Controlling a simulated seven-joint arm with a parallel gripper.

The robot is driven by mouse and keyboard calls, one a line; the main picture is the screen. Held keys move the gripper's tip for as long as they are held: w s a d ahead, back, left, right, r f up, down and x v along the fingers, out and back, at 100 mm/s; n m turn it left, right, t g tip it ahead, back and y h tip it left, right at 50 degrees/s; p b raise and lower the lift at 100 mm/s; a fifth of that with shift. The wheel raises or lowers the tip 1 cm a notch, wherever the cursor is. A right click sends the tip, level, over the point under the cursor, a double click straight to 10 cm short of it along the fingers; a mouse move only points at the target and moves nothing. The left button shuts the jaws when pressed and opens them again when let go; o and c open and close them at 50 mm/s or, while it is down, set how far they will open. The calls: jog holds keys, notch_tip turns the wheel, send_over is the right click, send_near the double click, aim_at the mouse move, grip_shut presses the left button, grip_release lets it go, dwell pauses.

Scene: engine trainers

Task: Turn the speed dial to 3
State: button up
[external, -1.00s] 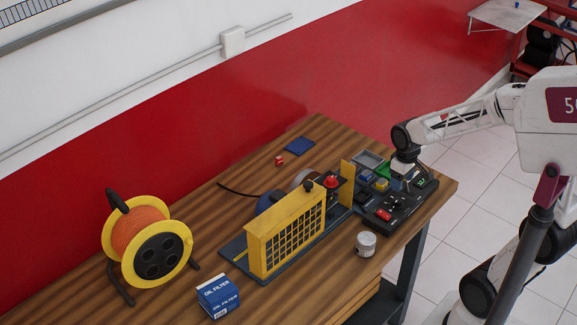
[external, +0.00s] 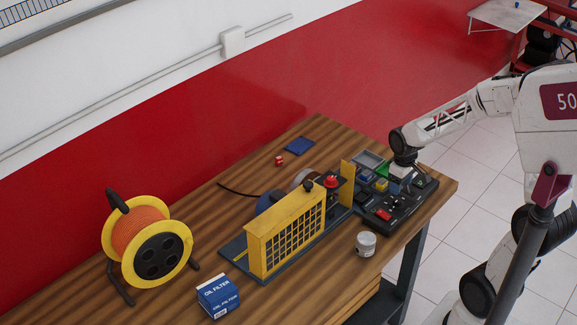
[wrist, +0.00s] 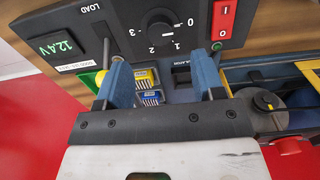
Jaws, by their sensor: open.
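The speed dial (wrist: 160,34) is a round black knob on a dark panel (wrist: 130,12), with 0, 1, 2 and 3 marked around it. I cannot tell which number its pointer faces. In the wrist view my gripper (wrist: 162,76) is open and empty. Its two blue fingers are spread wide, and their tips appear below the dial and to either side of it. I see no finger touching the knob. In the external view the panel (external: 392,214) lies at the right end of the bench, and my gripper's fingers are mostly hidden there.
A red rocker switch (wrist: 223,18) sits right of the dial. A lever marked LOAD (wrist: 106,48) and a 12.4 V display (wrist: 58,47) are at left. Blue and yellow blocks (wrist: 148,86) lie between the fingers. A yellow-framed radiator (external: 285,232) and a can (external: 366,243) stand nearby.

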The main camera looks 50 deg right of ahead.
aim_at(394, 198)
jog(key=shift+f, duration=3.4)
jog(key=c, duration=0.9)
